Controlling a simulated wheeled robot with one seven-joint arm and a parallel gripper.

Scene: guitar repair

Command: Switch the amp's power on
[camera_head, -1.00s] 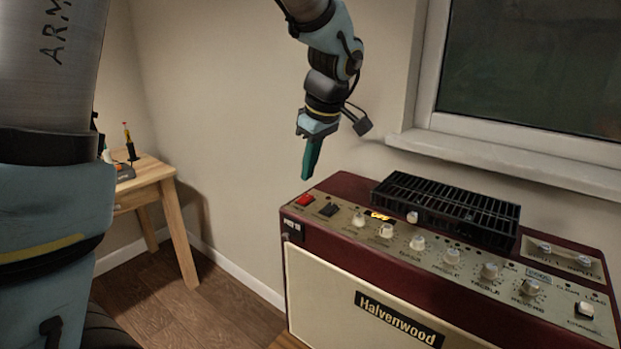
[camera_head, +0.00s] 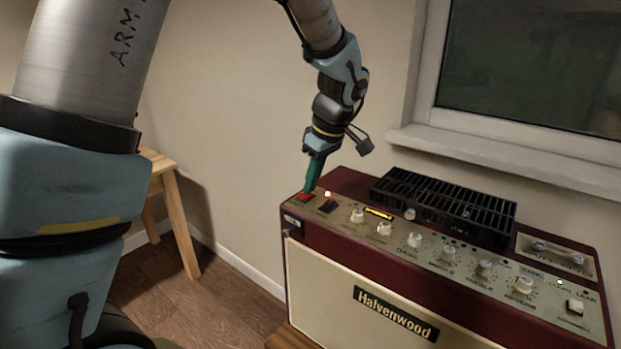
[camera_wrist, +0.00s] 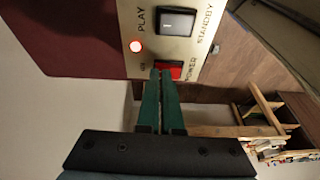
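The amp (camera_head: 362,272) is dark red with a cream front. Its red power switch (camera_head: 305,197) sits at the left end of the control panel; it shows in the wrist view (camera_wrist: 172,70) beside the word POWER. My gripper (camera_head: 308,190) points down with its teal fingers together and empty, the tips at the red switch and partly covering it. In the wrist view the fingertips (camera_wrist: 161,72) reach the switch's edge. A small lamp (camera_head: 327,194) glows; it also shows lit in the wrist view (camera_wrist: 136,46). The black standby switch (camera_wrist: 177,22) is beside it.
A black vented unit (camera_head: 445,205) sits on top of the amp behind the knobs. A window sill (camera_head: 500,160) is behind at the right. A wooden table (camera_head: 165,180) stands at the left, partly hidden by my arm.

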